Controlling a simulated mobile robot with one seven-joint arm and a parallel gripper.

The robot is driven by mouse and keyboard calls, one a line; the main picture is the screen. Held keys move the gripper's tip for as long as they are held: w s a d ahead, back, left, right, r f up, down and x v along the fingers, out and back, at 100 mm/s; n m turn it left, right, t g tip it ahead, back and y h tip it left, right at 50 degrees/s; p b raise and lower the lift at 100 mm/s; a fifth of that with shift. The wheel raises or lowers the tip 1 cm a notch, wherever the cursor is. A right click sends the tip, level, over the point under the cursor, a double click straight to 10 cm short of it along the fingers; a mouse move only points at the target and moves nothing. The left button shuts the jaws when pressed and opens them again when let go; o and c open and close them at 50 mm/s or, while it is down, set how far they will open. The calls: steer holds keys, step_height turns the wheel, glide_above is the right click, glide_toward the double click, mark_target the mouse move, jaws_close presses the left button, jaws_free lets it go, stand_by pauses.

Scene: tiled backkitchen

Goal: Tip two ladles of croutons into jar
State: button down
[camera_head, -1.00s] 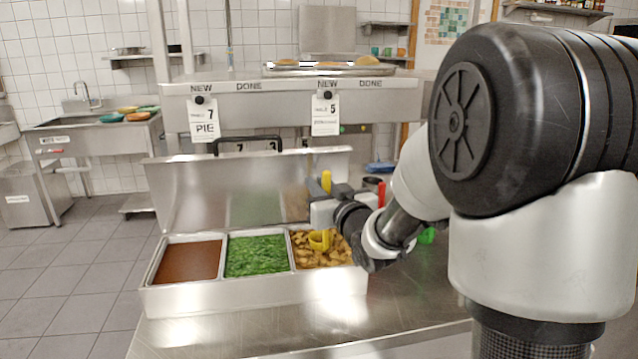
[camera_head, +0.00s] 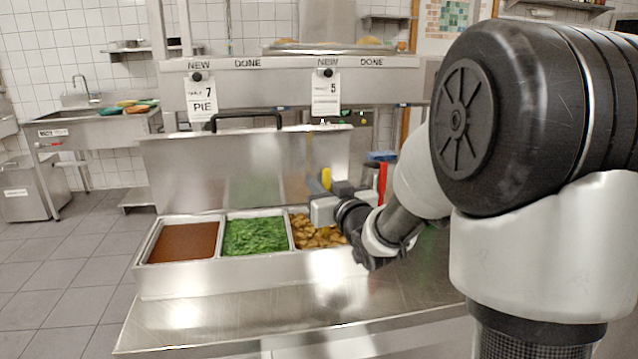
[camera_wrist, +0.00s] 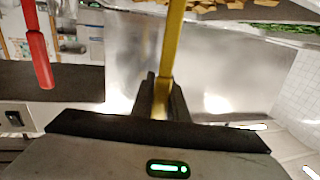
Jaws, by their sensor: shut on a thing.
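The croutons (camera_head: 316,234) fill the right-hand pan of the steel three-pan unit (camera_head: 200,275); some also show at the top of the wrist view (camera_wrist: 215,8). My gripper (camera_wrist: 163,97) is shut on the yellow handle of a ladle (camera_wrist: 175,40). The handle's end also shows above my gripper in the head view (camera_head: 326,179). My gripper is above the back right of the crouton pan. The ladle's bowl is hidden, so I cannot tell whether it holds croutons. I cannot make out the jar in either view.
A pan of red-brown sauce (camera_head: 185,242) and a pan of chopped greens (camera_head: 255,237) sit left of the croutons. The raised steel lid (camera_head: 215,170) stands behind. A red handle (camera_wrist: 38,55) is at left in the wrist view. The front counter (camera_head: 230,310) is clear.

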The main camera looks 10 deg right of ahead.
steer(key=shift+r, duration=0.15)
step_height(320, 180, up, 10)
steer(key=p, duration=0.6)
stand_by(0.4)
stand_by(0.5)
